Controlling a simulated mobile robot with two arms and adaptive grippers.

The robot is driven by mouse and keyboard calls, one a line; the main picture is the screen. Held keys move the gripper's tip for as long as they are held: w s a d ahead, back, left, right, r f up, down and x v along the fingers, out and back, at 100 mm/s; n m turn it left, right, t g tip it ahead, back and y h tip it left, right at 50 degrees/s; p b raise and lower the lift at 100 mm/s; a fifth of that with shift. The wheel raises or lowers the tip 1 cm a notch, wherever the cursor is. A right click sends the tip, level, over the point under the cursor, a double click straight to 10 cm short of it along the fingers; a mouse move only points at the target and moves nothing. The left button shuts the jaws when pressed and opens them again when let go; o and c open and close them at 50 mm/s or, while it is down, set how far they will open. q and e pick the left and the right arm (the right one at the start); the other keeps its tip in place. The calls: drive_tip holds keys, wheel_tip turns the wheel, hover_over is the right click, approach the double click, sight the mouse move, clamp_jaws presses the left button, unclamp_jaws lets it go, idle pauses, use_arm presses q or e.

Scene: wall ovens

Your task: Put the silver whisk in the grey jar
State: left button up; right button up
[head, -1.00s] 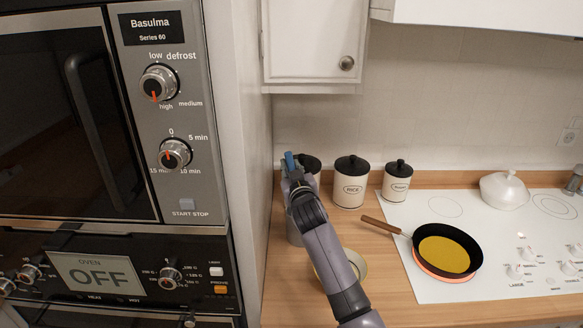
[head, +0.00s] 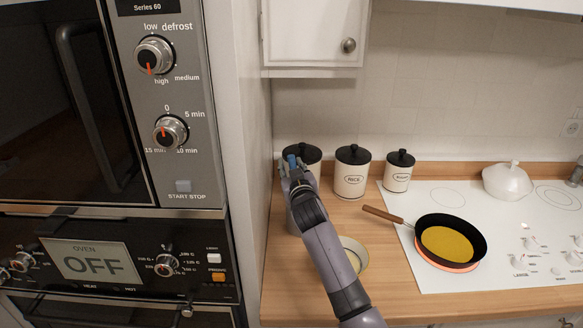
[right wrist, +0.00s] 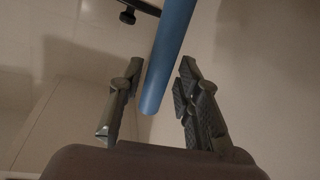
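My right gripper (head: 290,171) is above and beside a grey jar (head: 294,217) at the left end of the counter. The jar is partly hidden behind my right arm. A blue rod (right wrist: 170,55), like a utensil handle, stands between the two open fingers of the right gripper (right wrist: 158,95) in the right wrist view. Its blue top (head: 292,161) also shows at the gripper in the head view. I see a gap beside the fingers and cannot tell any contact. I cannot make out a silver whisk. My left gripper is not in view.
Canisters with black lids, one a rice canister (head: 351,173), stand along the wall. A round pale dish (head: 361,247) sits right of my arm. A pan (head: 452,243) and a white pot (head: 507,181) are on the white hob. The oven wall (head: 230,110) closes off the left.

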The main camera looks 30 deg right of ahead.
drive_tip(key=shift+o, duration=0.8)
drive_tip(key=shift+s+a+p, duration=0.1)
drive_tip(key=shift+s+p, duration=0.15)
drive_tip(key=shift+p, duration=0.05)
drive_tip(key=p+v, duration=0.3)
drive_tip(key=v, duration=0.6)
drive_tip(key=shift+s+p, duration=0.25)
drive_tip(key=shift+p, duration=0.05)
drive_tip(key=shift+f, duration=0.15)
